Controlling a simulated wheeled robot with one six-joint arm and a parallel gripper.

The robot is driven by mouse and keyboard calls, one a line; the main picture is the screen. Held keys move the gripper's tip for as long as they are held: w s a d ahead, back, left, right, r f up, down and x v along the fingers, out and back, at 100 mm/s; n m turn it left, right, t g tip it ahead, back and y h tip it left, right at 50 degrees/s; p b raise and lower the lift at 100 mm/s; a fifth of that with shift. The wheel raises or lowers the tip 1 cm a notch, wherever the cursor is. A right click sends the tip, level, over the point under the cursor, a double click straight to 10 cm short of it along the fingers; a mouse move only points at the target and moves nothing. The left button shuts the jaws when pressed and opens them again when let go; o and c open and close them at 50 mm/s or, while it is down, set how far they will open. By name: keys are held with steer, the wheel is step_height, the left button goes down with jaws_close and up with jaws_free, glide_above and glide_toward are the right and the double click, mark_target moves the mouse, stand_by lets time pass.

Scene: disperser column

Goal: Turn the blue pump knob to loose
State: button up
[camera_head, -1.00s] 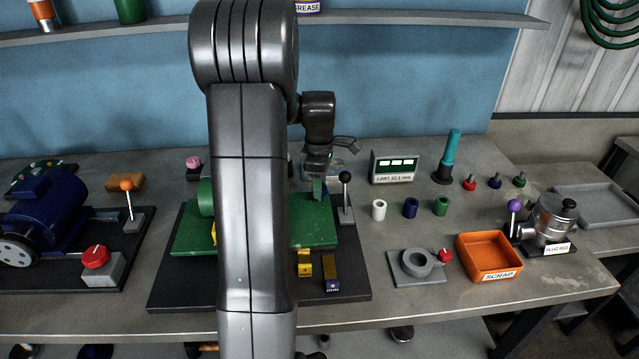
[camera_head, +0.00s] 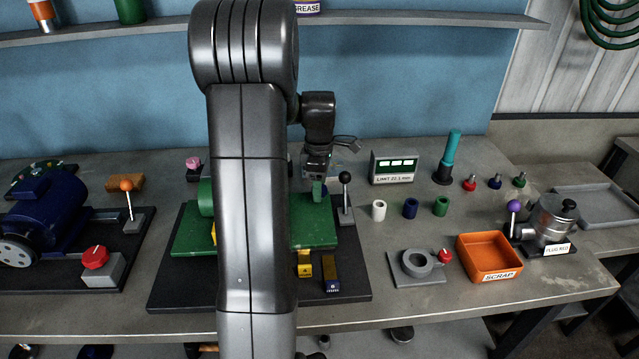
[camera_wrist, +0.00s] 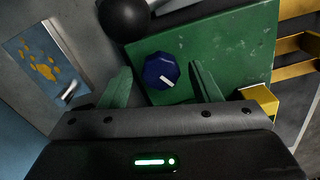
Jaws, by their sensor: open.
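The blue pump knob (camera_wrist: 160,68) is a faceted dial with a white pointer mark toward its lower right in the wrist view. It sits on a green pump block (camera_wrist: 235,50). My gripper (camera_wrist: 160,67) is open, with one green finger on each side of the knob. I see a gap on both sides, and nothing is gripped. In the head view my gripper (camera_head: 318,187) is over the right end of the green block (camera_head: 318,235). There the knob (camera_head: 324,193) shows only as a small blue patch behind a finger. My arm hides the block's middle.
A black-ball lever (camera_head: 345,178) stands close right of my gripper; its ball (camera_wrist: 123,17) shows in the wrist view. Yellow parts (camera_head: 304,264) lie in front. White, blue and green sleeves (camera_head: 410,207) and an orange scrap bin (camera_head: 489,257) stand to the right.

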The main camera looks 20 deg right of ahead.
step_height(320, 180, up, 14)
steer(key=b, duration=0.1)
stand_by(0.5)
steer(key=shift+f, duration=0.2)
step_height(320, 180, down, 14)
steer(key=shift+r+p, duration=0.15)
steer(key=shift+p, duration=0.35)
steer(key=shift+r, duration=0.1)
